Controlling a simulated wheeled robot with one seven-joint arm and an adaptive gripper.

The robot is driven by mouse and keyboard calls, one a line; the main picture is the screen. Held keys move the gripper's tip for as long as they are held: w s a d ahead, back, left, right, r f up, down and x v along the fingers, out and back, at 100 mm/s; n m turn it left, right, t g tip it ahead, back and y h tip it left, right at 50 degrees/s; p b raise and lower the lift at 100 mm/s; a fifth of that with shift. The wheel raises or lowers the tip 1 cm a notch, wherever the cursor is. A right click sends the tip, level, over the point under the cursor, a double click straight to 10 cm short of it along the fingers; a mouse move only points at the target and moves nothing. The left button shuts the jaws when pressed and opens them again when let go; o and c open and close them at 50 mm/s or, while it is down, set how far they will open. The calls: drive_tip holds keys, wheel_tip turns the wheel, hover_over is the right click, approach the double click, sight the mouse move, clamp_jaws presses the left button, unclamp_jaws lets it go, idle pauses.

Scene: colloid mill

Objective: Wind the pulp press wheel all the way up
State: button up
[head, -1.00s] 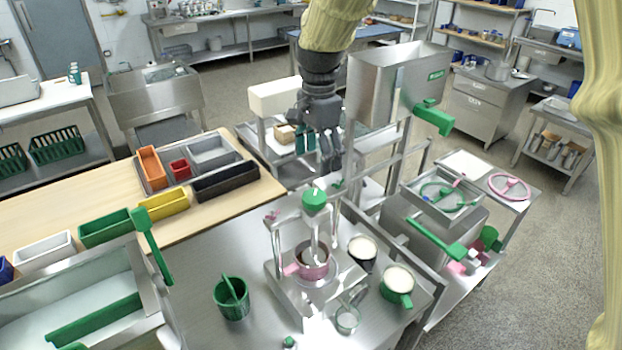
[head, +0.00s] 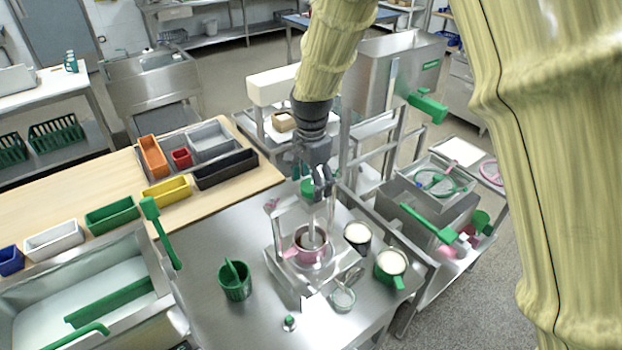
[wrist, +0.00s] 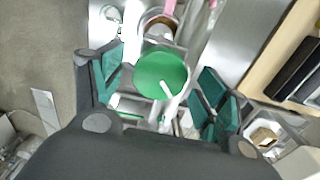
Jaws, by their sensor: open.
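A green round wheel (head: 307,187) with a pale mark tops the small metal press (head: 276,250) on the steel table. I take it for the press wheel. In the wrist view the green wheel (wrist: 158,70) shows from above, between the finger pads. My gripper (head: 319,183) is open, pointing down over the press, and partly hides the wheel in the head view; the wrist view shows its spread fingers (wrist: 161,78) on either side of the wheel. Contact cannot be told. A pink pot (head: 309,248) sits in the press under its spindle.
A green cup (head: 235,282) stands left of the press. A dark cup (head: 357,236) and a green-handled cup (head: 390,266) stand to its right, with a small glass cup (head: 343,298) in front. A hopper machine (head: 386,70) rises behind right.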

drive_tip(key=shift+w+f, duration=0.25)
drive_tip(key=shift+s+d+r, duration=0.1)
drive_tip(key=shift+s+r, duration=0.05)
drive_tip(key=shift+s, duration=0.05)
drive_tip(key=shift+c, duration=0.8)
drive_tip(key=c, duration=0.9)
drive_tip(key=shift+n, duration=0.3)
